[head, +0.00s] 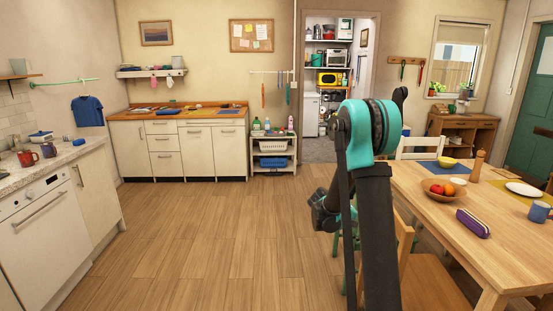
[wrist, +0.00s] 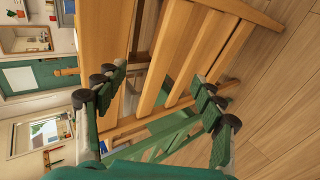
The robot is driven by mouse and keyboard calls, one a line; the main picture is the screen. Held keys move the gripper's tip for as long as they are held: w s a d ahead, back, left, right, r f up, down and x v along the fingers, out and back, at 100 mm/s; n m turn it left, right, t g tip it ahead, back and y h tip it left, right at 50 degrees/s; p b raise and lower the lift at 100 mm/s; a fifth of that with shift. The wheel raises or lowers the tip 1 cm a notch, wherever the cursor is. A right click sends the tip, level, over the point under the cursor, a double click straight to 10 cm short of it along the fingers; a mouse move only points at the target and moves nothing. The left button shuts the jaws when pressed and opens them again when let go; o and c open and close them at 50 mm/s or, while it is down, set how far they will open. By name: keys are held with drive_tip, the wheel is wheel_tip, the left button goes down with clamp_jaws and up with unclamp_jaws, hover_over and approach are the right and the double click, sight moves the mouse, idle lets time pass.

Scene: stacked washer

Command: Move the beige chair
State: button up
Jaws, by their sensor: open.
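A tan, light-wood chair (head: 432,282) stands at the near left side of the table, partly hidden behind my arm in the head view. A cream chair (head: 418,146) stands at the table's far end. In the wrist view, tan wooden slats (wrist: 188,50) lie ahead of my gripper (wrist: 160,96), which is open. Its green fingers with dark tips are spread on either side of the view, with no visible grip on the wood. Green bars cross between the fingers; I cannot tell what they belong to. The fingertips are mostly hidden behind my arm in the head view.
The wooden table (head: 450,232) on the right holds a fruit bowl (head: 444,189), a purple pencil case (head: 473,223) and a blue mug (head: 539,211). Cabinets line the left and back walls. A small shelf cart (head: 272,153) stands near the doorway. The wooden floor (head: 200,245) at left is clear.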

drive_tip(key=s+a+t+y, duration=0.1)
drive_tip(key=s+a+y, duration=0.2)
drive_tip(key=s, duration=0.6)
drive_tip(key=s+a+t+y, duration=0.1)
drive_tip(key=s+a+y, duration=0.3)
drive_tip(key=s+a, duration=0.3)
drive_tip(key=s+a+m+y, duration=0.1)
drive_tip(key=s+a+y, duration=0.2)
drive_tip(key=s, duration=1)
drive_tip(key=a, duration=0.3)
drive_tip(key=shift+t, duration=0.4)
drive_tip(key=shift+a+f, duration=0.1)
